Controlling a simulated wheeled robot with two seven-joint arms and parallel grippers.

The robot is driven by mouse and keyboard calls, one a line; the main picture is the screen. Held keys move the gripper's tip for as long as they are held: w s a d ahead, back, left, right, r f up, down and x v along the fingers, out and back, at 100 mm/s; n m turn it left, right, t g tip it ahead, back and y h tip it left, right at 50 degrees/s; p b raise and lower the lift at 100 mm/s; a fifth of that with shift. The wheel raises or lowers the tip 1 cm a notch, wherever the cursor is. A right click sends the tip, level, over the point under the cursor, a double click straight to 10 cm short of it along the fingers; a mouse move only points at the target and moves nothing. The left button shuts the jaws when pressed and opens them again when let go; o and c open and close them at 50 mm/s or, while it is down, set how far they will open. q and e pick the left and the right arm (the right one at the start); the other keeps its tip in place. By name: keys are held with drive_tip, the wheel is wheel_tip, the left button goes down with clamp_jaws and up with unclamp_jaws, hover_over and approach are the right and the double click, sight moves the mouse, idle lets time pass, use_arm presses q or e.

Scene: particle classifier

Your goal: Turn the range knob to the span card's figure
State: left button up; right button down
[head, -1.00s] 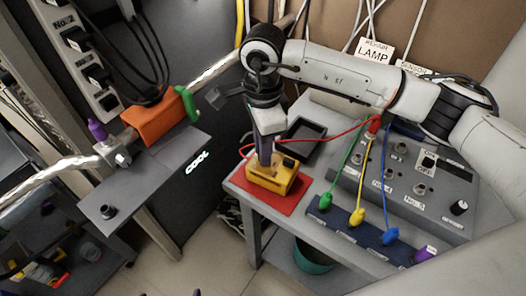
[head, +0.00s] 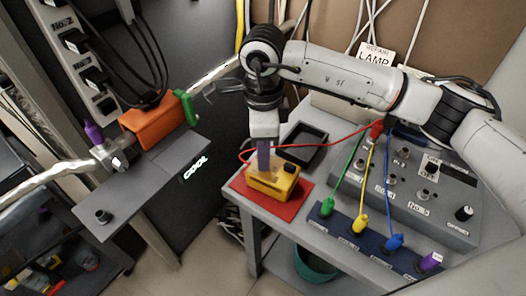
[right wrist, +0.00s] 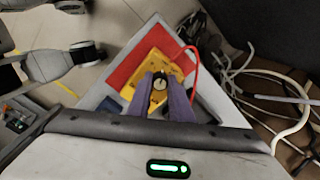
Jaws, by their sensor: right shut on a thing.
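The yellow meter (head: 272,186) sits on a red mat (head: 293,206) at the near left corner of the grey table. My right gripper (head: 263,166) reaches down onto it from above with purple fingers. In the right wrist view the fingers (right wrist: 160,88) are closed around the round range knob (right wrist: 159,80) on the meter's face (right wrist: 153,62). The knob shows a light pointer mark there; its figures are too small to read. In the head view the fingers hide the knob. I cannot make out a span card. My left gripper is not in view.
A red lead runs from the meter to a grey panel (head: 455,226). A dark tray (head: 301,146) lies behind the meter. A blue strip (head: 340,222) with green, yellow and blue plugs lies to its right. A grey shelf (head: 140,190) stands at left, across a gap.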

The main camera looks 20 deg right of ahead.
drive_tip(key=c, duration=1.6)
unclamp_jaws()
wheel_tip(320, 180, up, 10)
drive_tip(key=shift+r+b, duration=0.2)
drive_tip(key=shift+b, duration=0.15)
